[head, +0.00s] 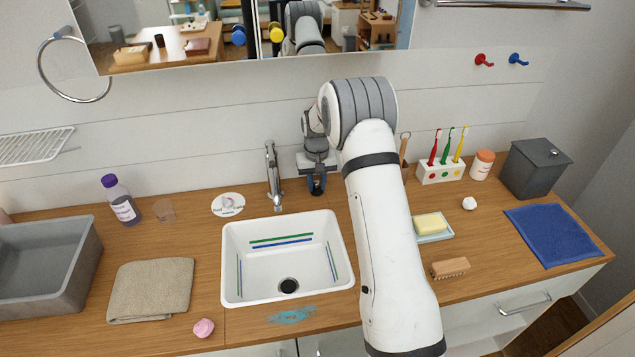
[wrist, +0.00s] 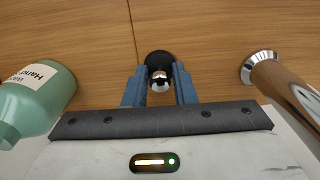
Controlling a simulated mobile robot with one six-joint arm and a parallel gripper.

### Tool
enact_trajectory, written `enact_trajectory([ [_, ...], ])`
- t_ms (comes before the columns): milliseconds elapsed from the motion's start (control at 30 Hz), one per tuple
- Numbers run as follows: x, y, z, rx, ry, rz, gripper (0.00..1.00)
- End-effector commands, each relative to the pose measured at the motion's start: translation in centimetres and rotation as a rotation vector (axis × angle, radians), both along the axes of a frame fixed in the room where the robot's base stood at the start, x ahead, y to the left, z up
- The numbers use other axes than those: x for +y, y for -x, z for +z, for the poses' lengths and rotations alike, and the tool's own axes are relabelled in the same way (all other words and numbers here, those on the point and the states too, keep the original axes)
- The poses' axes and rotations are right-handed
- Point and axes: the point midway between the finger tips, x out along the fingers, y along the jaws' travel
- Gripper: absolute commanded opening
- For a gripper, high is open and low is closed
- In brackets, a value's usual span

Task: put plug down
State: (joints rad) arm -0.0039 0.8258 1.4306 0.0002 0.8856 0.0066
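The plug (wrist: 157,60) is a black disc with a small shiny metal knob, seen in the wrist view between my gripper's (wrist: 160,76) blue fingertips. The fingers close on both sides of the knob. In the head view my gripper (head: 316,188) points down at the wooden counter behind the white sink (head: 228,262), right of the tap (head: 272,172). Whether the disc touches the wood is not clear. The sink's dark drain hole (head: 288,286) shows uncovered.
In the wrist view a green hand-wash bottle (wrist: 38,95) stands close on the left and the chrome tap (wrist: 285,85) on the right. A soap dish (head: 433,238), toothbrush holder (head: 440,171) and blue cloth (head: 553,235) lie right of my arm. The counter behind the sink is narrow.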

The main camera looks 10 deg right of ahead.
Motion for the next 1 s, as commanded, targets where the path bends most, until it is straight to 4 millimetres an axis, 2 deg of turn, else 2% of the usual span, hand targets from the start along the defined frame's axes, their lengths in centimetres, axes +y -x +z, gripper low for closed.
enact_trajectory([
  [33, 0.0, 0.0, 0.0, 0.000, 0.000, 0.000, 0.28],
  [167, 0.0, 0.0, 0.1, 0.000, 0.000, 0.001, 0.39],
  [500, 0.1, 0.0, 0.7, -0.002, 0.000, 0.001, 0.39],
  [800, 0.1, -0.1, 5.5, -0.004, 0.000, 0.002, 0.39],
  [1000, 0.1, 0.1, 7.8, -0.003, 0.000, 0.002, 0.39],
])
